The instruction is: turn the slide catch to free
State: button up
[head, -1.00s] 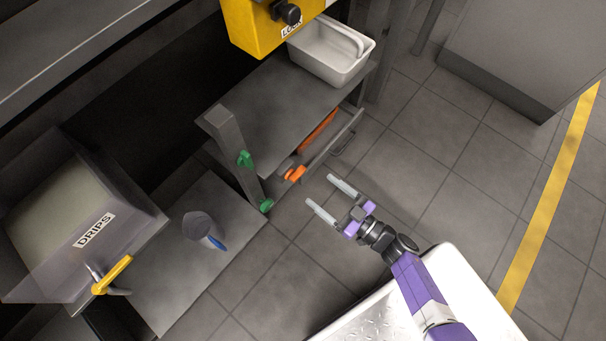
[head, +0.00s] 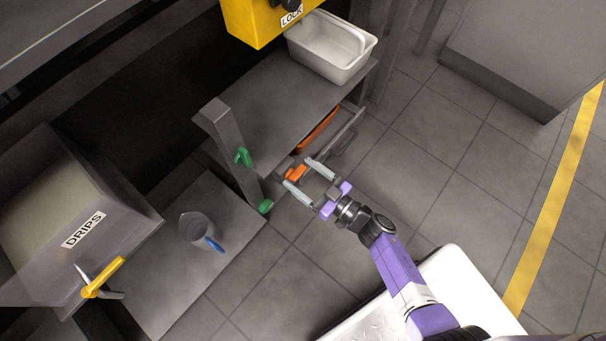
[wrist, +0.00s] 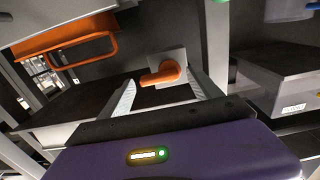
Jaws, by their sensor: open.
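The orange slide catch (head: 295,174) is at the front of the low grey unit, below its top. In the wrist view the catch (wrist: 164,75) is a stubby orange lever on a grey square plate, lying roughly sideways. My gripper (head: 298,171) is open, with its two pale fingers pointing at the catch. In the wrist view my gripper (wrist: 162,82) has a finger on each side of the lever, and the lever shows between the tips. I cannot tell whether either finger touches it.
An orange tray-like part (head: 319,131) sits under the unit's top, behind a metal rail. A post with green knobs (head: 243,156) stands just left of the catch. A white tub (head: 331,55) and a cup (head: 196,228) stand nearby. Open floor lies to the right.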

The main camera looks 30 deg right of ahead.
jog(key=c, duration=1.4)
jog(key=shift+n, duration=0.3)
jog(key=n, duration=0.4)
jog(key=shift+s+a+r, duration=0.1)
jog(key=shift+a+r, duration=0.15)
jog(key=shift+r, duration=0.1)
jog(key=n, duration=0.5)
jog(key=shift+s+a+r, duration=0.1)
jog(key=shift+a+r, duration=0.05)
jog(key=shift+a, duration=0.1)
jog(key=n, duration=0.4)
jog(key=shift+s+a+r, duration=0.1)
jog(key=shift+s+a, duration=0.05)
jog(key=shift+a, duration=0.1)
jog(key=shift+s+a+n, duration=0.1)
jog(key=shift+a+n, duration=0.05)
jog(key=shift+n, duration=0.9)
jog(key=shift+a+n, duration=0.15)
jog(key=shift+n, duration=0.9)
